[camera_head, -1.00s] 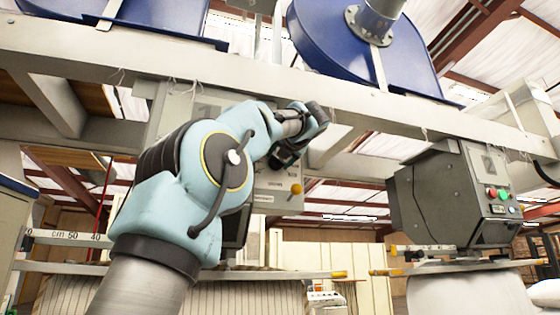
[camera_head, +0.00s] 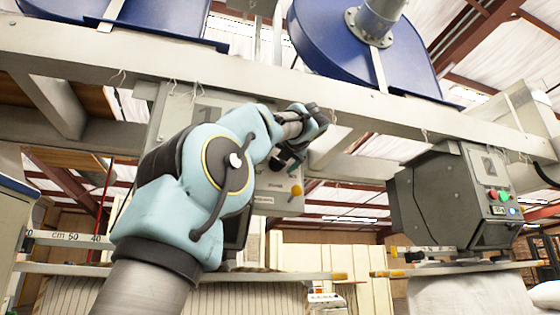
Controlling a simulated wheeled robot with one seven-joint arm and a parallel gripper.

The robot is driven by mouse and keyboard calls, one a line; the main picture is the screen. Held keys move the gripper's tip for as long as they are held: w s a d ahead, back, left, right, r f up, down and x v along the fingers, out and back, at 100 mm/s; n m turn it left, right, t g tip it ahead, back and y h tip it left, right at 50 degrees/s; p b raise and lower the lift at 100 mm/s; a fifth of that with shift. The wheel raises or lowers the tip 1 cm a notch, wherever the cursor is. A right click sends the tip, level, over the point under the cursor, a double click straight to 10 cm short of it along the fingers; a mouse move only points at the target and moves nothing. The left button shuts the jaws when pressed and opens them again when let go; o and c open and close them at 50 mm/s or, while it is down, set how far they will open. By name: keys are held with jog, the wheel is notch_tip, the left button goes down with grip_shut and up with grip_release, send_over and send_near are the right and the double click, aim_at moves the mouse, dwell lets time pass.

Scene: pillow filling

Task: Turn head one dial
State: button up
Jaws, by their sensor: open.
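Head one is the grey box with a faint "1" on its panel (camera_head: 208,112), left of centre and largely behind my arm. A yellow round knob (camera_head: 297,189) shows at the lower right of this panel. A small green spot (camera_head: 296,168) shows just above it, beside my gripper. My gripper (camera_head: 284,164) is dark and open, in front of the panel's right part, just above and left of the yellow knob. I cannot tell whether it touches the panel. Any other dial on head one is hidden behind my arm and gripper.
Head two (camera_head: 440,197) stands at the right, with red and green buttons. A long beige beam (camera_head: 230,75) crosses above both heads, under blue hoppers (camera_head: 330,45). A ruler bar (camera_head: 65,237) and a pale ribbed bag (camera_head: 240,298) are below head one. Open space lies between the heads.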

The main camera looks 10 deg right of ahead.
jog(key=s+d+b, duration=0.1)
jog(key=s+b, duration=0.2)
jog(key=s, duration=0.7)
jog(key=shift+s+d, duration=0.2)
jog(key=shift+s, duration=0.15)
dwell(0.3)
